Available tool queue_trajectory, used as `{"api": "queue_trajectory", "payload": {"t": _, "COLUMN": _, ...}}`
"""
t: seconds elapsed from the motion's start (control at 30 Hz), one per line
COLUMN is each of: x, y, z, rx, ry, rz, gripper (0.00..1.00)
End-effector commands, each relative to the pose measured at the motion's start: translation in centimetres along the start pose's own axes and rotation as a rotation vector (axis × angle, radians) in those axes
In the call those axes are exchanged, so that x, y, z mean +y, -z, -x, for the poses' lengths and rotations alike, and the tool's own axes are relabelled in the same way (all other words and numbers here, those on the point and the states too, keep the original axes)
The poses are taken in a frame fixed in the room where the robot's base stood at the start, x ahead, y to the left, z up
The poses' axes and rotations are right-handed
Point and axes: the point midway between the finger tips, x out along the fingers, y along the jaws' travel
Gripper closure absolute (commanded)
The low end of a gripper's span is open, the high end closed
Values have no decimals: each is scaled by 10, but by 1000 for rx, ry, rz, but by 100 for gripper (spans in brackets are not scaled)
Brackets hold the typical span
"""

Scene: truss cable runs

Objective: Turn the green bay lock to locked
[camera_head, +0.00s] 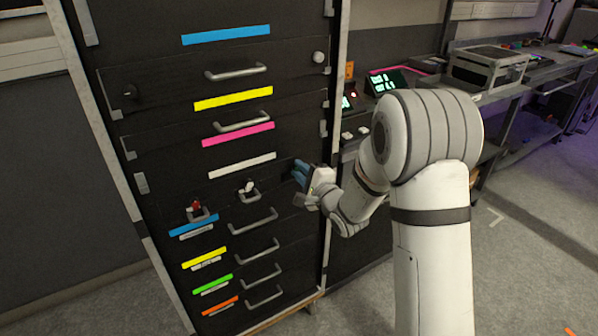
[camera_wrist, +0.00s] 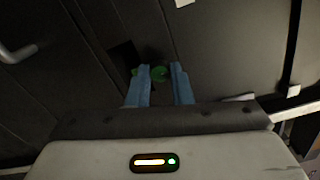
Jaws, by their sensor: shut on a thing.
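The green bay lock (camera_wrist: 159,72) is a small green knob on the dark cabinet front, seen in the wrist view at my fingertips. My gripper (camera_wrist: 161,70) has two blue fingers, one on each side of it, and is shut on it. Parts of the lock are hidden by the fingers, so I cannot tell which way it points. In the head view my gripper (camera_head: 301,172) is against the right part of the cabinet front, and the lock is hidden there.
The dark cabinet (camera_head: 160,150) has coloured label strips and several bar handles. A red knob (camera_head: 196,206) and a white knob (camera_head: 249,186) sit left of my gripper. A bench with equipment (camera_head: 487,68) stands at the back right. Open floor lies to the right.

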Motion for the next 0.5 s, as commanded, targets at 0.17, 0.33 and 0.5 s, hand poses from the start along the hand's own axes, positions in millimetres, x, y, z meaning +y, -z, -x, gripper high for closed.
{"api": "queue_trajectory", "payload": {"t": 0.17, "x": 4, "y": 1, "z": 1, "rx": 2, "ry": -7, "rz": -8, "gripper": 100}}
{"api": "queue_trajectory", "payload": {"t": 0.33, "x": 4, "y": 1, "z": 1, "rx": 3, "ry": -8, "rz": -7, "gripper": 100}}
{"api": "queue_trajectory", "payload": {"t": 0.5, "x": 4, "y": 1, "z": 1, "rx": 3, "ry": -7, "rz": -7, "gripper": 72}}
